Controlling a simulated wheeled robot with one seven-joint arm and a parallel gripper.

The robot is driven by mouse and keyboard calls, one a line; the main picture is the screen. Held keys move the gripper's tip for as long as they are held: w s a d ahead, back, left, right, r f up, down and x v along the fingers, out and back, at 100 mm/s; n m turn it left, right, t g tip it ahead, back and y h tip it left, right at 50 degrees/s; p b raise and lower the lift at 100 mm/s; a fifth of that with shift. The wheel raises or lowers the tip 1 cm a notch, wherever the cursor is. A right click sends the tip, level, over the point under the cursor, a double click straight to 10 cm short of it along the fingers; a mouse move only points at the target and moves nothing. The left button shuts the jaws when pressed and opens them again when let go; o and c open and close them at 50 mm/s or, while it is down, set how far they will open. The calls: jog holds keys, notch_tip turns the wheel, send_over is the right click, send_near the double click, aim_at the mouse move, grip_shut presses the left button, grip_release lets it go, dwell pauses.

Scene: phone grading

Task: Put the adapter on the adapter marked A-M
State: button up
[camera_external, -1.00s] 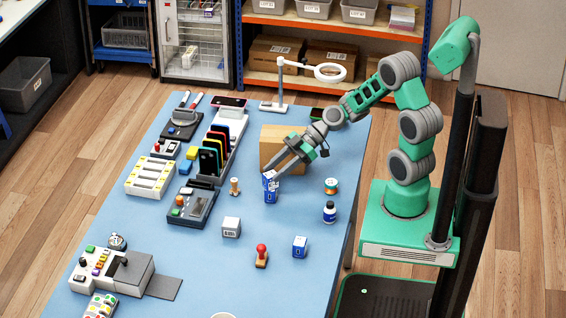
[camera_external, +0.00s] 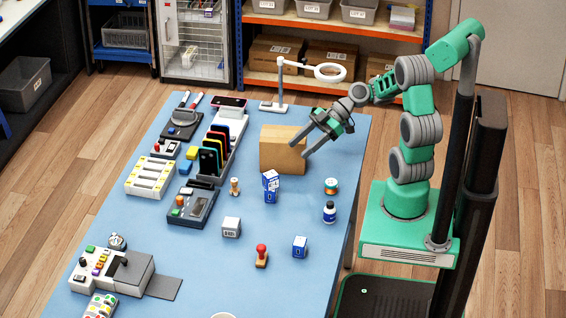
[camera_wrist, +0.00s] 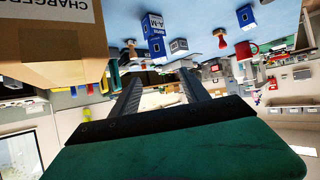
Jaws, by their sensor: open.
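Two blue-and-white adapter boxes stand stacked on the blue table. The upper adapter (camera_external: 270,178) rests on the lower adapter (camera_external: 271,195), slightly out of line with it. In the wrist view, which is upside down, the lower adapter (camera_wrist: 152,24) shows the letters A-M, and the upper adapter (camera_wrist: 157,48) hangs below it in the picture. My gripper (camera_external: 298,150) is open and empty, up and to the right of the stack, near the cardboard box. Its two spread fingers (camera_wrist: 160,88) show in the wrist view with nothing between them.
The cardboard box (camera_external: 283,150) stands behind the stack. A lamp (camera_external: 281,85) stands at the back.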

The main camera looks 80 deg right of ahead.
jog(key=s+a+f+m+g+h, duration=0.2)
jog(key=a+f+m+g+h, duration=0.15)
jog(key=a+g, duration=0.2)
jog(key=s+m+h, duration=0.1)
jog(key=s+r+m+h, duration=0.1)
jog(key=m+h, duration=0.1)
jog(key=s+a+m+h, duration=0.1)
jog(key=s+m+h, duration=0.1)
jog(key=shift+s+r+m, duration=0.1)
jog(key=shift+r+m, duration=0.1)
jog(key=shift+m, duration=0.05)
